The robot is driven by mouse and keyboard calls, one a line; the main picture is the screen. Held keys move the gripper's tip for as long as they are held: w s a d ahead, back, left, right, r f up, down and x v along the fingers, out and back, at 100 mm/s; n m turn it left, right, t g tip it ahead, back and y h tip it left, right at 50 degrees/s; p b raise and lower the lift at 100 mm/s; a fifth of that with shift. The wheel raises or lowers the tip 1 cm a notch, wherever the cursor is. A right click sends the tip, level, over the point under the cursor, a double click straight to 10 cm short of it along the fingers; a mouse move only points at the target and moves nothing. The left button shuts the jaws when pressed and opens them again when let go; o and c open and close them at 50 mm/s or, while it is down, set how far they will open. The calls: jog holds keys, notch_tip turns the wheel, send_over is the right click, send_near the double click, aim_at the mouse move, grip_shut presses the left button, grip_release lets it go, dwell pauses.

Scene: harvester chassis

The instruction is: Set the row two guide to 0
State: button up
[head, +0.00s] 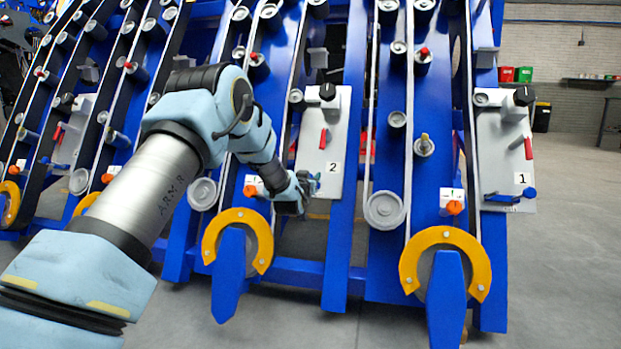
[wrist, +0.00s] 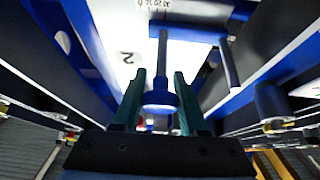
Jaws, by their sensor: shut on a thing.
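The grey row two panel (head: 338,128), marked 2, stands upright in the middle of the head view. It carries a black knob (head: 327,91) at the top and a red lever (head: 323,138). My gripper (head: 308,184) is at the panel's lower left corner. In the wrist view my gripper (wrist: 160,82) has its two green fingers on either side of a blue round knob (wrist: 160,100) at the end of a grey rod, and is shut on it. Some scale numbers (wrist: 153,4) show upside down at the top edge; the setting cannot be read.
The row one panel (head: 505,150), marked 1, is at the right with a blue handle (head: 529,192) at its bottom. An orange knob (head: 250,190) is just left of my gripper. Yellow ring brackets (head: 262,222) sit below. Open floor lies at the right.

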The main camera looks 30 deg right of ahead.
grip_shut()
dwell(0.8)
